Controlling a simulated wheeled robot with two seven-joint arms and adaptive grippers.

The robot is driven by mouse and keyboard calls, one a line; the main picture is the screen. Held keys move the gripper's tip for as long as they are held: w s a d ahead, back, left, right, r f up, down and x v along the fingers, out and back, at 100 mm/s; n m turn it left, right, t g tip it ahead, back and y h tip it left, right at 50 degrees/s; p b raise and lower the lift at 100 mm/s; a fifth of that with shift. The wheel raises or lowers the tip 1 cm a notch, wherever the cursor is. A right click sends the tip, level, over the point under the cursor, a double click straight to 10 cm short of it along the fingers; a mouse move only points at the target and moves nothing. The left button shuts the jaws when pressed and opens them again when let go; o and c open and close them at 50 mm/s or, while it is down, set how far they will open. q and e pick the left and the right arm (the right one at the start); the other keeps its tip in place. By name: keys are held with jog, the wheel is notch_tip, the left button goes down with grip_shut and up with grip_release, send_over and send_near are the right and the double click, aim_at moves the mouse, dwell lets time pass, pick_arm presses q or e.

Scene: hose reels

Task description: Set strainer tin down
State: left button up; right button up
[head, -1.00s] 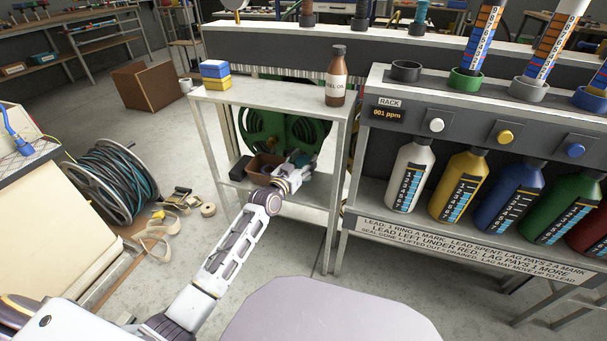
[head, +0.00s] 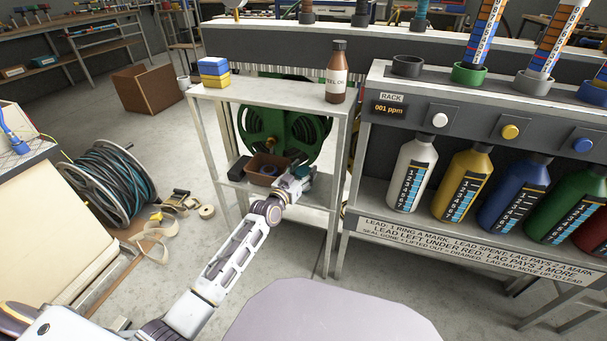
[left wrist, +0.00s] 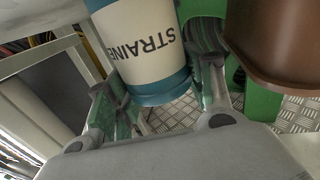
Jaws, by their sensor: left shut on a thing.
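The strainer tin (left wrist: 140,45) is cream with teal bands and part of the lettering "STRAINE" in the left wrist view. My left gripper (left wrist: 160,92) is shut on it, with a finger on each side. In the head view my left gripper (head: 297,183) is at the right part of the stand's lower shelf (head: 232,184), right of a brown bin. Only a small teal part of the tin shows there, the rest hidden by my gripper. I cannot tell whether the tin touches the shelf. My right gripper is not in view.
A green reel (head: 285,135) stands behind. The stand's top (head: 275,92) carries a brown bottle (head: 336,75) and blue and yellow blocks (head: 214,74). Its right leg is close to my gripper.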

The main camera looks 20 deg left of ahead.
pick_arm(q)
jog(key=shift+f, duration=0.1)
dwell(0.3)
jog(key=o, duration=0.8)
jog(key=shift+s, duration=0.1)
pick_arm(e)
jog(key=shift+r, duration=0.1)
pick_arm(q)
jog(key=shift+s, duration=0.15)
jog(key=p+v, duration=0.4)
jog(key=v, duration=0.7)
jog(key=shift+s+a, duration=0.15)
jog(key=shift+s, duration=0.1)
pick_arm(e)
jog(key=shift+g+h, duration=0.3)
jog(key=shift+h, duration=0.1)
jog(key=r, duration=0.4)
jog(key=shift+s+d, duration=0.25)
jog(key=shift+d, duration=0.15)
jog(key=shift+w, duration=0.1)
